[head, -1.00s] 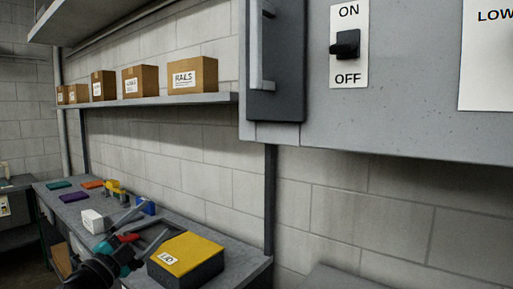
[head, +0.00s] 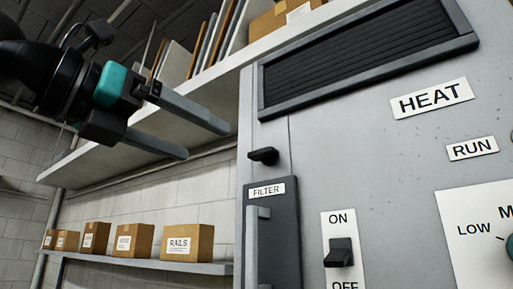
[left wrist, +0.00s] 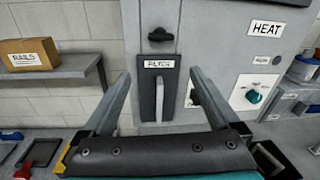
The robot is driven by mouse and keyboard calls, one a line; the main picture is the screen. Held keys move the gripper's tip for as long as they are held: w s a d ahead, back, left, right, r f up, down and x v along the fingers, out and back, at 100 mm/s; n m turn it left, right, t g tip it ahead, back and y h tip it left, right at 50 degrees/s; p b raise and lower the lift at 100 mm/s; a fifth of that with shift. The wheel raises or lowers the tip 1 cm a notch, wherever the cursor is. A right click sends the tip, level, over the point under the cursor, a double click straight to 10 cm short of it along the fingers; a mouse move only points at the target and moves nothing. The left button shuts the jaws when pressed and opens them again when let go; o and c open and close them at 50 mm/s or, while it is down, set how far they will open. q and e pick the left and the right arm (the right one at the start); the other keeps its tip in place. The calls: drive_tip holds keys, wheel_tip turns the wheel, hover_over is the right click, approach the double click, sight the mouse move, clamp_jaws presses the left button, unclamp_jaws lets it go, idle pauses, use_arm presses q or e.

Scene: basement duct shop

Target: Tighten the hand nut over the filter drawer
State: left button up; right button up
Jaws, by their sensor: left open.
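The black hand nut (head: 263,156) sits on the grey cabinet face just above the filter drawer (head: 286,215), which has a FILTER label and a vertical grey handle. In the left wrist view the hand nut (left wrist: 160,35) looks like a dark winged knob above the drawer (left wrist: 148,98). My left gripper (head: 207,142) is open and empty, raised to the left of the nut in the head view. In the left wrist view its fingers (left wrist: 161,73) point toward the cabinet, with the drawer framed between them. The fingers appear apart from the nut. My right gripper is not in view.
An ON/OFF switch (head: 340,253) is right of the drawer, and a LOW-marked dial plate (head: 478,235) is further right. A louvred vent (head: 365,58) is above. A shelf with boxes (head: 187,243) runs along the left wall. An upper shelf (head: 200,112) is behind my left gripper.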

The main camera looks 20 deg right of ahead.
sight(258, 151)
use_arm(q)
drive_tip(key=shift+t+y, duration=0.4)
drive_tip(key=shift+t, duration=0.4)
drive_tip(key=p+x, duration=0.1)
drive_tip(key=x, duration=0.3)
drive_tip(key=r+p+x, duration=0.1)
drive_tip(key=p+x, duration=0.1)
drive_tip(key=x, duration=0.2)
drive_tip(key=s+d+r+p+x, duration=0.1)
drive_tip(key=p+x, duration=0.1)
drive_tip(key=x, duration=0.3)
drive_tip(key=shift+s+r, duration=0.1)
drive_tip(key=shift+r, duration=0.05)
drive_tip(key=c, duration=1.4)
